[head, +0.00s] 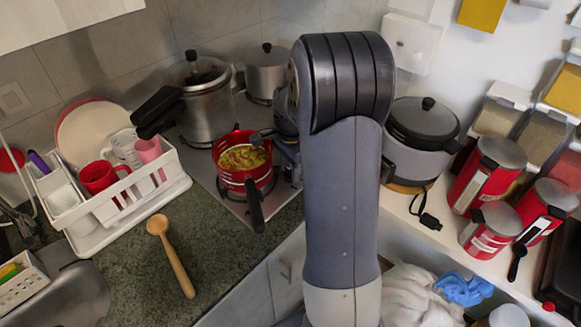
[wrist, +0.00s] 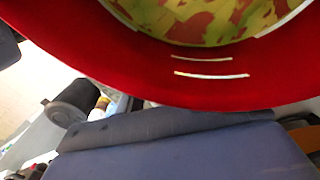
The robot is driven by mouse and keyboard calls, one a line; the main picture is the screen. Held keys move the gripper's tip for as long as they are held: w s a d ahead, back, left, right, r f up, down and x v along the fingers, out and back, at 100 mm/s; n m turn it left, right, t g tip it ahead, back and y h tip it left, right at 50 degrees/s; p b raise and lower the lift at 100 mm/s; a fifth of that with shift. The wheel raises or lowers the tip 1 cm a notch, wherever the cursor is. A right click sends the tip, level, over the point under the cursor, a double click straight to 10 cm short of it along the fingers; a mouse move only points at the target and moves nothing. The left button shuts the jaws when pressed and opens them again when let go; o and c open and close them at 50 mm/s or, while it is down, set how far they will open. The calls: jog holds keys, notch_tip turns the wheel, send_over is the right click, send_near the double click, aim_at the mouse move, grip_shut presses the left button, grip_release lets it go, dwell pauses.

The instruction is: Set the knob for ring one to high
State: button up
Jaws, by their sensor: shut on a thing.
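A red pot (head: 231,176) with a dark handle pointing to the front holds yellow-green food and stands on the cooktop (head: 215,185) in the head view. In the wrist view the pot's red wall (wrist: 150,75) fills the upper part, very close. My gripper (head: 262,137) is at the pot's back right rim, partly hidden behind my arm, and appears shut on the pot there. The exact contact is hard to see. No ring knob can be made out in either view; my arm hides part of the cooktop's right side.
A steel pot (head: 205,105) and another lidded pot (head: 267,72) stand at the back. A rice cooker (head: 418,140) is right of my arm. A white dish rack (head: 110,205) and a wooden spoon (head: 172,258) are at left. Red canisters (head: 486,172) stand at right.

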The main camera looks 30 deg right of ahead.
aim_at(290, 171)
jog(key=shift+m, duration=3.5)
jog(key=o, duration=1)
notch_tip(290, 171, up, 11)
jog(key=shift+f+b, duration=0.1)
jog(key=shift+b, duration=0.2)
